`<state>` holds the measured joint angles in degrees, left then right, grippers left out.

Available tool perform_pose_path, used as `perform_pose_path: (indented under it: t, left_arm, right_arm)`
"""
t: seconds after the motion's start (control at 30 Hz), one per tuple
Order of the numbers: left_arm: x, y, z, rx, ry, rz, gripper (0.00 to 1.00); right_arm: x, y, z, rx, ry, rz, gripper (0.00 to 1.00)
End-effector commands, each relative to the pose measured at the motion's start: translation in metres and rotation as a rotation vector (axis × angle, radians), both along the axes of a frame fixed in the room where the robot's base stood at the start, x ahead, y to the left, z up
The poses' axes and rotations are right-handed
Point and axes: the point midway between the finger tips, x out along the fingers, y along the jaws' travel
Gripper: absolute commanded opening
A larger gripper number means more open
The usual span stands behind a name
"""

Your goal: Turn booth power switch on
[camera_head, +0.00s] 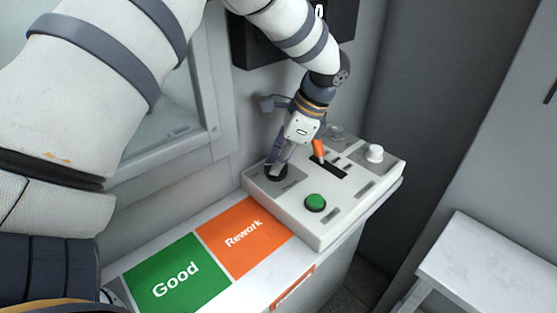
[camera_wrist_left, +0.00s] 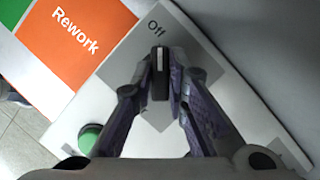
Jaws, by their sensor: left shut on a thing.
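The booth power switch is a black rotary knob (camera_wrist_left: 160,84) with a pale pointer line, on a grey patch of the white control box (camera_head: 290,215). In the left wrist view the line points toward the printed "Off" label (camera_wrist_left: 158,31). My left gripper (camera_wrist_left: 161,70) has its two purple fingers closed on either side of the knob. In the head view my left gripper (camera_head: 277,165) reaches down onto the knob's black base (camera_head: 276,173) at the box's left end. The fingers hide most of the knob there. My right gripper is in neither view.
The box also carries a green button (camera_head: 316,202), an orange-handled lever (camera_head: 318,150) and a white knob (camera_head: 375,153). An orange Rework mat (camera_head: 225,245) and green Good mat (camera_head: 180,285) lie left. A window frame (camera_head: 190,150) and wall stand behind.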

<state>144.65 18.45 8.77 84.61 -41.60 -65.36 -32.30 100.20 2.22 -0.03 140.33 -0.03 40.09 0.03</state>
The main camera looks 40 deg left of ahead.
Motion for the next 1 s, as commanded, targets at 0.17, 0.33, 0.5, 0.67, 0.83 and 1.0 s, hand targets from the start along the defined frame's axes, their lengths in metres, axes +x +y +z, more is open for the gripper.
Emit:
perform_pose_path:
  t: [0.17,0.33,0.5,0.67,0.83,1.0]
  left_arm:
    - [-0.001,0.000,0.002,0.002,-0.002,-0.052,0.00]
    - [-0.002,-0.001,0.004,0.002,-0.003,-0.164,0.00]
    - [-0.003,-0.001,0.005,0.003,-0.005,-0.317,0.00]
    - [-0.003,-0.001,0.004,0.003,-0.003,-0.470,0.00]
    - [-0.005,-0.001,0.001,0.003,0.002,-0.632,0.00]
    - [-0.006,-0.001,-0.001,0.001,0.005,-0.793,0.00]
  right_arm:
    - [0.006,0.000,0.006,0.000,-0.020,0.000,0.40]
    - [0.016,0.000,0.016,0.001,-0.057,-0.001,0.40]
    - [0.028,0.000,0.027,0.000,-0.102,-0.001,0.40]
    - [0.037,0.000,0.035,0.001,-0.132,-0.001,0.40]
    - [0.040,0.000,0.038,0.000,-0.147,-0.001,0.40]
    - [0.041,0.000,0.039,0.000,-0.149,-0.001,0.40]
